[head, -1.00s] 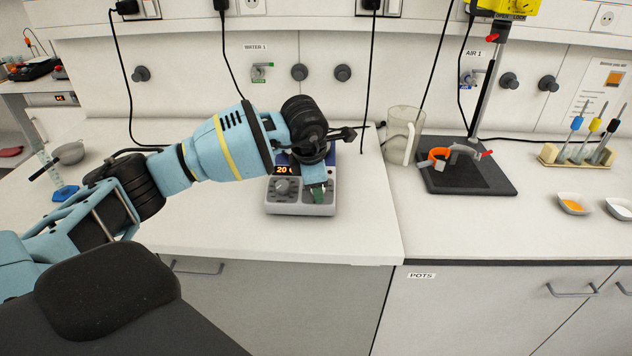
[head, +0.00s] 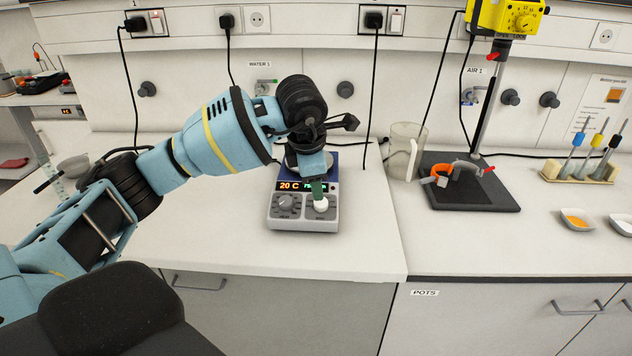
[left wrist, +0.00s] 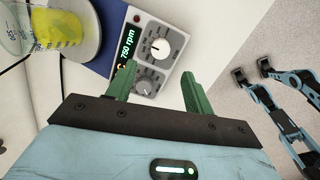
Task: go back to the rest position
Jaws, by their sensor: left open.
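My left gripper (head: 318,190) is above the right side of the hotplate stirrer (head: 290,225), just over its white right knob (head: 321,206). In the left wrist view the green fingers (left wrist: 158,88) are spread apart with nothing between them. The stirrer's front panel (left wrist: 172,42) shows beyond them, with two knobs and a display reading 750 rpm. In the head view the display reads 20 C, and its right part is partly hidden by the gripper. A beaker with yellow liquid (left wrist: 58,32) stands on the plate in the left wrist view; the gripper mostly hides it in the head view. My right gripper is not in view.
A clear jug (head: 402,150) stands right of the stirrer. Beyond it are a stand with a dark base (head: 470,198), a rack of tools (head: 578,172) and a white dish (head: 577,219). Black cables hang at the back. The counter left of the stirrer is mostly clear.

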